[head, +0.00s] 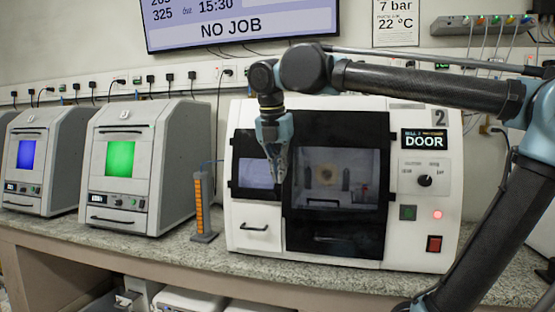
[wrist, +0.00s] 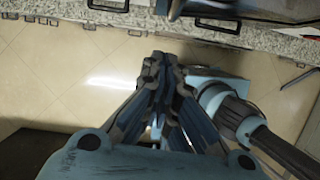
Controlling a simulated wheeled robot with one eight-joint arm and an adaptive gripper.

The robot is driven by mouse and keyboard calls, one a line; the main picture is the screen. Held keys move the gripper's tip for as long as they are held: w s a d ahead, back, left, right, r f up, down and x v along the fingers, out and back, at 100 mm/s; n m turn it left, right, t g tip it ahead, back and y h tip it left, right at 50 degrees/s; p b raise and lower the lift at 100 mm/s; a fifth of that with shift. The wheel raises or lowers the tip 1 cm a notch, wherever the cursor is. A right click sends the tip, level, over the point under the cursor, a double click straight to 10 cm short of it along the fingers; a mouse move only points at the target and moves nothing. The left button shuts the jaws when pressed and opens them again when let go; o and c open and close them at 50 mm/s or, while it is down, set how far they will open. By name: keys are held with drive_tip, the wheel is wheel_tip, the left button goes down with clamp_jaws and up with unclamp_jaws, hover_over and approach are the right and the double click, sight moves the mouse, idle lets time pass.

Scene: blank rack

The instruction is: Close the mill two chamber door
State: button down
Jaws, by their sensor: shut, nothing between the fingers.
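Mill two (head: 415,205) is the white machine on the right of the bench, marked 2. Its small screen (head: 424,139) reads DOOR, and a red light glows below the knob. The chamber door (head: 335,248) is a black-framed panel with a handle low on its front. The chamber interior shows through the framed area; I cannot tell exactly how far the door stands open. My gripper (head: 278,178) is shut and empty, pointing down in front of the mill near the door's left edge, partly covering the left window. Contact is unclear. The shut fingers (wrist: 158,62) also show in the wrist view.
A grey column with orange marks (head: 202,205) stands left of mill two. Two grey machines with lit windows, one green (head: 120,157) and one blue (head: 26,154), stand farther left. The bench front edge runs below. Tiled floor (wrist: 60,75) shows in the wrist view.

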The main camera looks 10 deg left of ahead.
drive_tip(key=shift+w+d+f, duration=0.15)
drive_tip(key=shift+w, duration=0.7)
drive_tip(key=shift+w+d+f, duration=0.1)
drive_tip(key=shift+w+f, duration=0.05)
drive_tip(key=shift+w, duration=0.65)
drive_tip(key=shift+w, duration=0.1)
drive_tip(key=shift+m+h, duration=0.4)
drive_tip(key=shift+m, duration=0.5)
drive_tip(key=shift+w+a+f, duration=0.1)
drive_tip(key=shift+w+a, duration=0.05)
drive_tip(key=shift+w, duration=0.6)
drive_tip(key=shift+w+a+f, duration=0.15)
drive_tip(key=shift+w+a, duration=0.05)
drive_tip(key=shift+w, duration=0.5)
drive_tip(key=shift+w+a+f, duration=0.1)
drive_tip(key=shift+w+a, duration=0.05)
drive_tip(key=shift+w, duration=0.6)
